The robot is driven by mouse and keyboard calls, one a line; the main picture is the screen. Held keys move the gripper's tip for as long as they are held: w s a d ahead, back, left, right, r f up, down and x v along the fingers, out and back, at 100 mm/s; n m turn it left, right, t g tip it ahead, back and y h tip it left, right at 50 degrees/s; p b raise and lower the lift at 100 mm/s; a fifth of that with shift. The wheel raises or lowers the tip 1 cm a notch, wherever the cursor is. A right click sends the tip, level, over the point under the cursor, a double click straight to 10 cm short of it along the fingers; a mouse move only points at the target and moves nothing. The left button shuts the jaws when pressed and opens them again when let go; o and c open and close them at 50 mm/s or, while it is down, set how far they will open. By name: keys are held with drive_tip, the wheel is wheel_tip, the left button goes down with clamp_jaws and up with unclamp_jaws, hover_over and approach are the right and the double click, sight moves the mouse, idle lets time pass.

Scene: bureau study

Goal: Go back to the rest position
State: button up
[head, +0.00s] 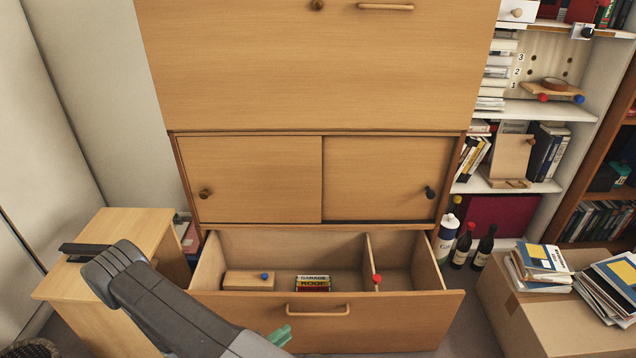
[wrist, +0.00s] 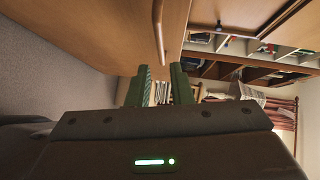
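My gripper (wrist: 159,88) is open and empty in the wrist view. Its two green fingers stand apart, with distant shelves showing between them. In the head view only a green fingertip part of my gripper (head: 279,336) shows at the bottom, in front of the open drawer's front panel; the rest is hidden behind my arm. The bureau's lower drawer (head: 400,312) is pulled out. A red-knobbed divider (head: 376,263) splits the drawer.
The sliding doors (head: 250,180) and upper flap (head: 318,65) of the bureau are shut. A small wooden cabinet (head: 125,225) stands at left. A cardboard box (head: 545,320) with books is at right, with dark bottles (head: 463,246) behind it. Shelves (head: 548,110) line the right.

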sight(313, 313)
drive_tip(key=b+x, duration=0.2)
drive_tip(key=x, duration=0.9)
drive_tip(key=shift+w+d+f, duration=0.1)
drive_tip(key=shift+w+d, duration=0.1)
drive_tip(key=shift+w, duration=0.2)
idle(0.6)
drive_tip(key=shift+d, duration=0.1)
